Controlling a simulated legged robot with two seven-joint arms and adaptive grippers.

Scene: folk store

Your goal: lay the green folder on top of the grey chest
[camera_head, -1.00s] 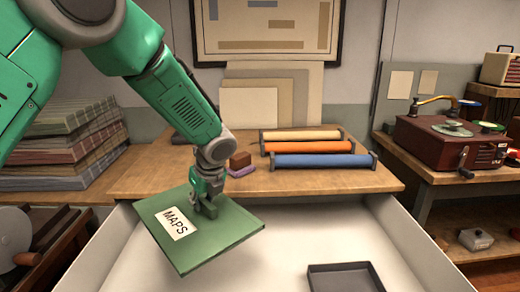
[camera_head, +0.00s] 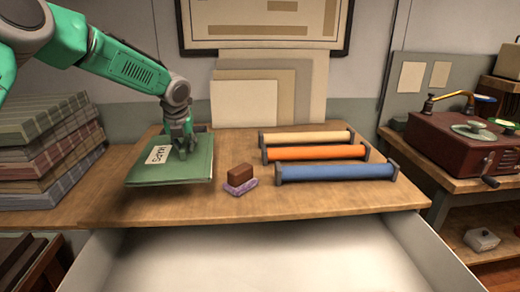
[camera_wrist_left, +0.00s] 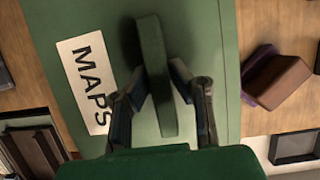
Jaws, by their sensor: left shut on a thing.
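The green folder (camera_head: 175,172), labelled MAPS, is over the left part of the chest's wooden top (camera_head: 235,206). Whether it touches the top or hangs just above it, I cannot tell. My left gripper (camera_head: 182,147) is shut on the raised green grip of the folder. In the left wrist view, the left gripper's (camera_wrist_left: 155,85) fingers close on both sides of that grip, beside the white label on the folder (camera_wrist_left: 60,30). The chest's pale open drawer (camera_head: 260,262) shows below the top. My right gripper is not in view.
A brown block on a purple pad (camera_head: 240,186) lies right of the folder. A rack of cream, orange and blue rolls (camera_head: 330,172) stands further right. Boards (camera_head: 245,100) lean at the back.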

